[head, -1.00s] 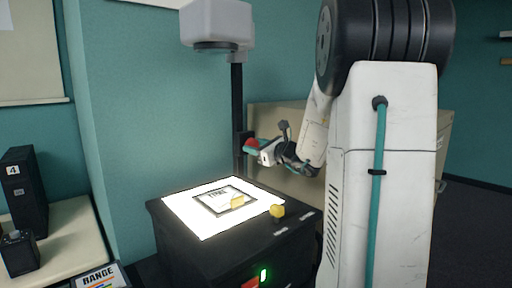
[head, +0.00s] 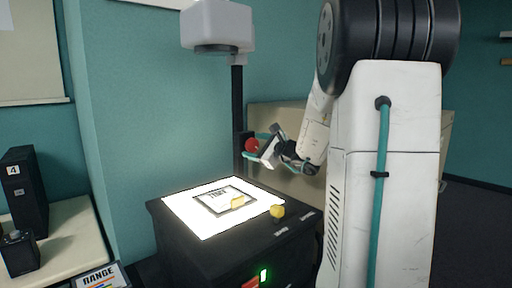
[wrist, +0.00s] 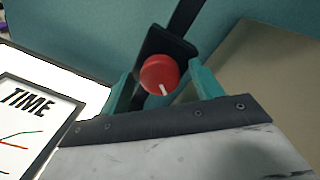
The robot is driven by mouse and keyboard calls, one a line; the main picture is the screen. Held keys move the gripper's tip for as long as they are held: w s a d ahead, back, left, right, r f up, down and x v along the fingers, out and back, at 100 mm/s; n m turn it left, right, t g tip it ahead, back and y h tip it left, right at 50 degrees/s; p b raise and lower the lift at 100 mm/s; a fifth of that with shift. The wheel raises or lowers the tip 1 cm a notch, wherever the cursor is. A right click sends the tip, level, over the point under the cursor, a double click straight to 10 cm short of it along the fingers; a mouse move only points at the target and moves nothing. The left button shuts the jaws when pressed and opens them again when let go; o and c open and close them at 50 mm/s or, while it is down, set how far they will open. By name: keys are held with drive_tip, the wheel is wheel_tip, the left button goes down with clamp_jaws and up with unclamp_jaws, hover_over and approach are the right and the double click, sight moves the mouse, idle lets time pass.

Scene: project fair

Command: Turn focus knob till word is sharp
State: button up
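The red focus knob (head: 251,145) with a white pointer mark sits on the projector's dark post (head: 238,100). In the wrist view the knob (wrist: 159,76) lies between my gripper's (wrist: 162,85) two teal fingers, with a gap showing on each side. My gripper (head: 256,154) is open at the knob in the head view; I see no grip on it. A framed transparency (head: 224,199) lies on the lit projector stage (head: 190,219); it reads "TIME" in the wrist view (wrist: 30,103). The projected word is not in view.
The projector head (head: 217,24) hangs above the stage. A dark box marked 4 (head: 24,190) and a "RANGE" sign (head: 100,277) stand at left. A beige panel (head: 285,118) is behind my arm.

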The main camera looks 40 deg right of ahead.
drive_tip(key=s, duration=0.7)
drive_tip(key=shift+s, duration=0.4)
drive_tip(key=shift+r, duration=0.1)
